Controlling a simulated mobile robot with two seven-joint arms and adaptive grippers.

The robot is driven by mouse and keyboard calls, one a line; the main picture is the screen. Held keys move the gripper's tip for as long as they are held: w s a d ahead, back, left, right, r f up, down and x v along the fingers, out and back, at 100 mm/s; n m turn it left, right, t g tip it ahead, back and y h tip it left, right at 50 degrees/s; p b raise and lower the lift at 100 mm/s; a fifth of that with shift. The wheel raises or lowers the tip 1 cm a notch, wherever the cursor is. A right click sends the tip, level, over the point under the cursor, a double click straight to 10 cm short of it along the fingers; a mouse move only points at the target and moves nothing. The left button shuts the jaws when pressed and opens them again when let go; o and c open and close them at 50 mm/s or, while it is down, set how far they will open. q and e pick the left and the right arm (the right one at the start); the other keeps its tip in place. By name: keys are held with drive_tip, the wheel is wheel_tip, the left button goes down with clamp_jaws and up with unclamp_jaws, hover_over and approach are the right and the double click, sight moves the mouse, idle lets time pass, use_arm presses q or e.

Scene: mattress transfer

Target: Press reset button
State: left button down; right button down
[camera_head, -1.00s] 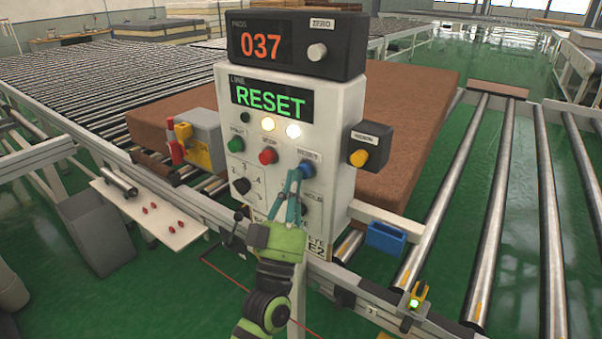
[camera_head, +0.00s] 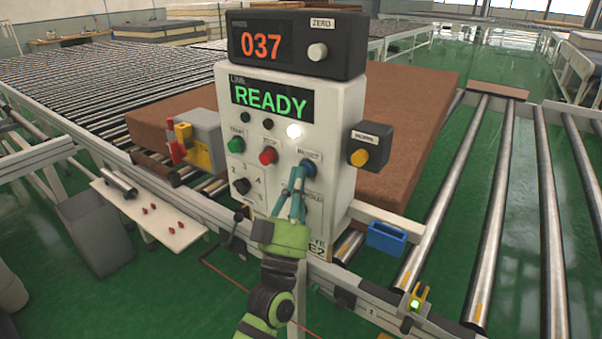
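The blue reset button (camera_head: 309,166) is on the front of the white control panel (camera_head: 339,120), under a small label. The panel display (camera_head: 271,101) reads READY in green. My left gripper (camera_head: 299,171) has green and teal parts, and its two fingers come together at the tips. The tips overlap the lower left edge of the reset button. I cannot tell whether they touch it. Nothing shows between the fingers. The arm hides part of the lower panel. My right gripper is not in view.
A green button (camera_head: 236,145), a red button (camera_head: 268,156) and a black selector (camera_head: 241,186) share the panel. A counter box (camera_head: 345,50) showing 037 sits on top. A yellow button box (camera_head: 362,157) juts out right. A brown mattress (camera_head: 420,125) lies behind on rollers.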

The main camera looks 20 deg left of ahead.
use_arm(q)
drive_tip(key=shift+s, duration=0.1)
drive_tip(key=shift+s+a+p, duration=0.2)
drive_tip(key=shift+s+p, duration=0.05)
drive_tip(key=shift+s, duration=0.3)
drive_tip(key=shift+s+a+p, duration=0.2)
drive_tip(key=shift+s+p, duration=0.05)
drive_tip(key=shift+s, duration=0.25)
drive_tip(key=s, duration=0.1)
drive_tip(key=s+a+p, duration=0.1)
drive_tip(key=s, duration=0.2)
drive_tip(key=shift+s+a+p, duration=0.35)
drive_tip(key=shift+a, duration=0.05)
